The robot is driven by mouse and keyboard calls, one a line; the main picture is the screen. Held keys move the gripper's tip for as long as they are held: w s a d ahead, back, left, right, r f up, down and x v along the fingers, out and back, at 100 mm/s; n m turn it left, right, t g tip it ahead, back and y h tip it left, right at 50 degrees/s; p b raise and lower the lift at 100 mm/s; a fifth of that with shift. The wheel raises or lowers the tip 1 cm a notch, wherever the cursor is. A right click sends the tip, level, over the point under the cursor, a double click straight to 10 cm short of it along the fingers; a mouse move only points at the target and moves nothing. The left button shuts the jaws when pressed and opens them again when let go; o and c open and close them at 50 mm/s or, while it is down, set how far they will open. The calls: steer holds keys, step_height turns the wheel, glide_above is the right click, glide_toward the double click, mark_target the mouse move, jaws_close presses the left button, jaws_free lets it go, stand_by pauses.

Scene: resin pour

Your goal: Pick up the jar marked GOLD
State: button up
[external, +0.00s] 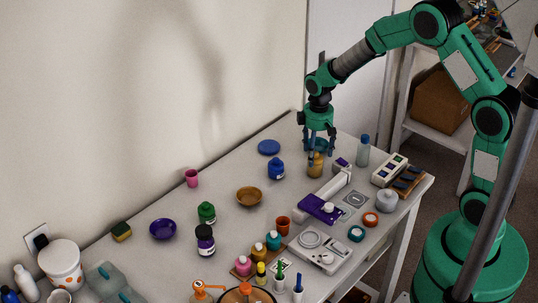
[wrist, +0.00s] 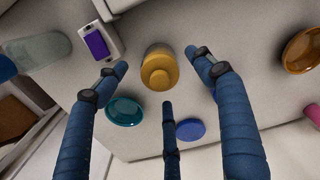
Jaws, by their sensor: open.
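A gold-yellow jar (external: 316,167) stands upright near the far end of the table, directly below my gripper (external: 319,143). In the wrist view the jar (wrist: 159,70) is seen from above, with its round lid facing the camera. My gripper (wrist: 157,62) has blue fingers spread apart, one on the left, one on the right and one below the jar in the picture. The fingers appear clear of the jar and hold nothing. I cannot read any marking on it.
A teal dish (wrist: 125,110) and a blue disc (wrist: 190,130) lie near the jar. A white block with a purple top (wrist: 97,43) and a clear bottle (external: 362,154) stand close by. A blue jar (external: 277,170) and a brown bowl (external: 249,196) are further left.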

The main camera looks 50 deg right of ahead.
mark_target(315, 161)
steer(key=shift+f+b, duration=0.3)
steer(key=shift+f, duration=1.9)
steer(key=shift+c, duration=0.2)
steer(key=c, duration=1.5)
steer(key=shift+r, duration=0.1)
steer(key=shift+r+p, duration=0.65)
steer(key=shift+r, duration=4.3)
